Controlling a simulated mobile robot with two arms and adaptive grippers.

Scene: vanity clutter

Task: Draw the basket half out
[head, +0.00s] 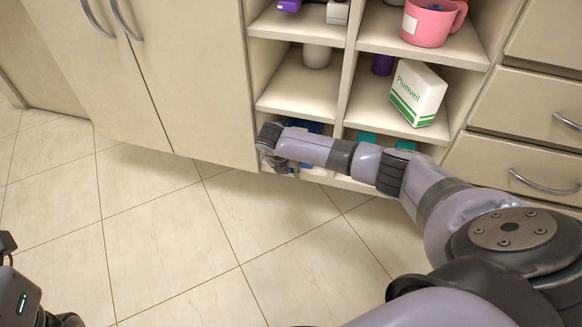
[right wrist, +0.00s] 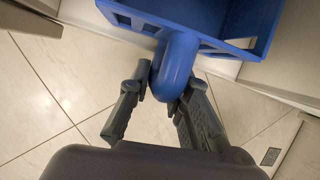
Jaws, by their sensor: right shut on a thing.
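The blue basket (right wrist: 192,14) fills the top of the right wrist view, with a rounded blue handle (right wrist: 178,62) at its front. My right gripper (right wrist: 169,84) is shut on this handle, one finger on each side. In the head view only a bit of the blue basket (head: 312,127) shows in a low cubby, behind my right arm. My right gripper (head: 281,164) is in front of that cubby, partly hidden by the wrist. How far the basket stands out of the cubby is hard to tell. Part of my left arm shows at the lower left edge; its fingers cannot be made out.
Cubbies above hold a white Plumveil box (head: 417,93), a pink mug (head: 430,22) and a white cylinder (head: 316,56). Teal items (head: 367,137) show low in the adjacent cubby. Closed doors (head: 130,60) are at left, drawers (head: 527,108) at right. The tiled floor (head: 190,240) in front is clear.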

